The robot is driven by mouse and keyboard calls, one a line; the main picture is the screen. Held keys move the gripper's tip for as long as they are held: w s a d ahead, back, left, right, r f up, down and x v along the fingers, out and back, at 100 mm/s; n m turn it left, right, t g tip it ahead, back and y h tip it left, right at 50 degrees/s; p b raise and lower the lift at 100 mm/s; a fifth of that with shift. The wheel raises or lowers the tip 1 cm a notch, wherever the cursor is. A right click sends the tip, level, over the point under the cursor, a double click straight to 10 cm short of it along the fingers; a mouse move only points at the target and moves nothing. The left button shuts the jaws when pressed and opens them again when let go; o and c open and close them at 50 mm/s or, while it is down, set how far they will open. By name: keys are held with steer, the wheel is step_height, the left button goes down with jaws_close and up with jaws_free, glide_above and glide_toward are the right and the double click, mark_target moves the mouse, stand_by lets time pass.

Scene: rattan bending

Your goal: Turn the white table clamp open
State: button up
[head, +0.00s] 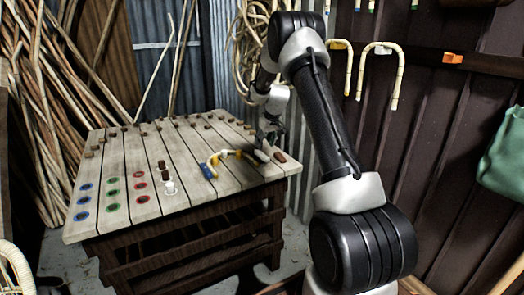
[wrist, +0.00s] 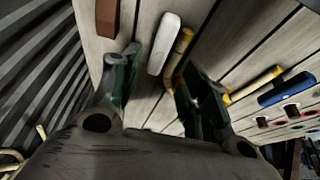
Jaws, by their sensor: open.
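The white table clamp (wrist: 164,42) is a long rounded bar on the plank table, just beyond the gap between my fingers in the wrist view. In the head view the white clamp (head: 262,156) is near the table's right edge. My gripper (wrist: 158,88) is open with nothing visibly held; in the head view it (head: 270,136) hangs just above and behind the clamp. A cane piece (wrist: 182,45) with yellow bands runs beside the clamp, partly hidden by my right finger. The bent cane (head: 216,158) has a blue clamp (head: 207,171) at its other end.
A brown clamp (head: 280,157) lies right of the white one. Pegs and blue, green and red rings (head: 112,195) dot the wooden table (head: 190,143). A small white piece (head: 170,187) stands near the front. Bent canes (head: 380,50) hang on the dark wall at right.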

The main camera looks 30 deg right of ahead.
steer(key=v, duration=0.5)
steer(key=shift+f, duration=0.1)
stand_by(0.3)
steer(key=s+a+f+m+g, duration=0.1)
steer(key=s+f+g, duration=0.1)
steer(key=s+f, duration=0.3)
steer(key=s+a+r, duration=0.4)
steer(key=s+r, duration=0.3)
steer(key=s, duration=0.7)
steer(key=s+a+r+t, duration=0.1)
steer(key=s+a+r, duration=0.3)
steer(key=s, duration=1)
steer(key=s+a+r, duration=0.4)
steer(key=s+r, duration=0.7)
steer(key=s, duration=0.3)
steer(key=shift+s+a+t, duration=0.25)
steer(key=shift+a+t, duration=0.05)
steer(key=shift+a, duration=0.05)
